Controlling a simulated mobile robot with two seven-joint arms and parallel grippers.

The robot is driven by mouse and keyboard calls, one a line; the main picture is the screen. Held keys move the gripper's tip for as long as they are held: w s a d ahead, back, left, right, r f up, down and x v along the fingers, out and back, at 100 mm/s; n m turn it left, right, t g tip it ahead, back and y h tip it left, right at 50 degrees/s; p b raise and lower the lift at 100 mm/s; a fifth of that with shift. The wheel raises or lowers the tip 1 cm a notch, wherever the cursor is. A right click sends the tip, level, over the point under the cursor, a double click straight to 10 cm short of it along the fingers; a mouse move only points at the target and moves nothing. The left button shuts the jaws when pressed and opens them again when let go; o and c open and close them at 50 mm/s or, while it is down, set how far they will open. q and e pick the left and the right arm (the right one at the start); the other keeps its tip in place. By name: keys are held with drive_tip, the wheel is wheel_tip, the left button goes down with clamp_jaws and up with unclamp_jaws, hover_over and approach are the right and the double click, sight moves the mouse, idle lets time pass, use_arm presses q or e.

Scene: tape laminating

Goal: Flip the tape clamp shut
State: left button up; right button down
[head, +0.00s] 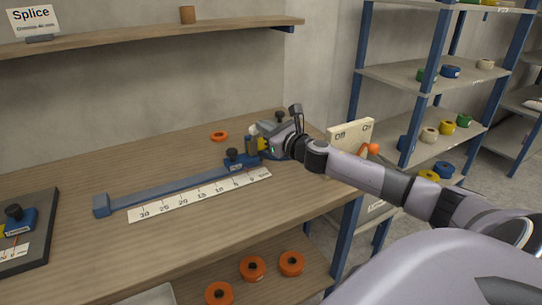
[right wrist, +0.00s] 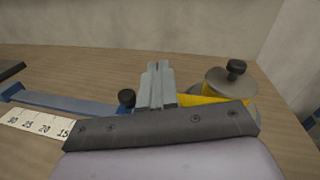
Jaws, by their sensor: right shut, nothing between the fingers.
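A blue block with a black knob (head: 236,160) sits at the right end of a blue rail (head: 165,190). Its knob (right wrist: 127,98) also shows in the right wrist view. I cannot tell whether this block is the tape clamp or whether it is open. Yellow tape (right wrist: 200,100) leads to a grey spool with a black knob (right wrist: 228,80), just right of the fingers in the right wrist view. My right gripper (head: 262,141) is shut and empty, between the block and the spool; its fingers (right wrist: 157,85) are together. My left gripper is out of view.
A white ruler (head: 200,196) lies along the rail's front. An orange ring (head: 219,136) lies behind the rail. A dark board (head: 40,225) with a blue block is at the left. A shelf (head: 150,40) hangs above the bench. The wooden bench top is otherwise largely clear.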

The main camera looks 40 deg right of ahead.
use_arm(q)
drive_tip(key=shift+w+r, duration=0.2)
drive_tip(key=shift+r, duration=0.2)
use_arm(e)
drive_tip(key=shift+w+d+r, duration=0.25)
drive_tip(key=shift+w+r, duration=0.1)
drive_tip(key=shift+w, duration=0.2)
drive_tip(key=shift+r, duration=0.1)
